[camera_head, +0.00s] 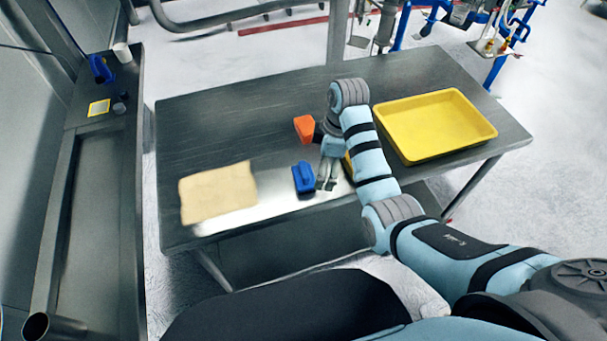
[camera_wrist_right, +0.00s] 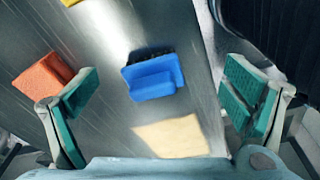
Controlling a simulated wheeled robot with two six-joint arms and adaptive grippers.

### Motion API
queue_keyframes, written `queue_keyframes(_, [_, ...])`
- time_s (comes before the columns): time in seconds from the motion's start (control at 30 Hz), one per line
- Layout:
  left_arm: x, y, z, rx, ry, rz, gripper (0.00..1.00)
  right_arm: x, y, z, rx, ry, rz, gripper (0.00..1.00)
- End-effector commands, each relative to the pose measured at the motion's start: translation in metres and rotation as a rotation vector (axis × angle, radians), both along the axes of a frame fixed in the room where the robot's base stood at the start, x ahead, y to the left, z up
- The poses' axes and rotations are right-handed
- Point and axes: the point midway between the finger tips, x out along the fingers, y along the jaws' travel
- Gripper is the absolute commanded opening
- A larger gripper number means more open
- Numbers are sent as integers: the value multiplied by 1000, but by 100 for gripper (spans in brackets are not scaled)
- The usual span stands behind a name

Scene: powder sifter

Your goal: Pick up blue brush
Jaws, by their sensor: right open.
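The blue brush (camera_head: 303,178) lies on the metal table near its front edge, right of the beige sheet. In the right wrist view the blue brush (camera_wrist_right: 153,77) shows between the two fingers with dark bristles along its far side, and there is space on both sides of it. My right gripper (camera_head: 326,183) is open and empty, above the table just right of the brush in the head view. Its green-padded fingers (camera_wrist_right: 161,78) stand wide apart in the wrist view. My left gripper is in neither view.
The beige sheet (camera_head: 218,190) lies left of the brush. An orange object (camera_head: 304,127) is behind it, close to my right wrist. A yellow object (camera_head: 348,165) is mostly hidden by my arm. A yellow tray (camera_head: 435,124) stands at the right. The table's back left is clear.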

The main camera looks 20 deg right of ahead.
Motion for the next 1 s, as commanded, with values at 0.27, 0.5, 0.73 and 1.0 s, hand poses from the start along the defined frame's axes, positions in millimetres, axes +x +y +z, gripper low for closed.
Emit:
queue_keyframes(0.27, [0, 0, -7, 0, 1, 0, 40, 36, 25, 63, 21, 20, 331, 94])
queue_keyframes(0.5, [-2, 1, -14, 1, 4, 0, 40, 35, 34, 5, 22, 23, 335, 94])
queue_keyframes(0.73, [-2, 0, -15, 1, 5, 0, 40, 33, 40, -28, 21, 20, 334, 94])
queue_keyframes(1.0, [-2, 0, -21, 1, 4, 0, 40, 29, 46, -68, 21, 17, 332, 94])
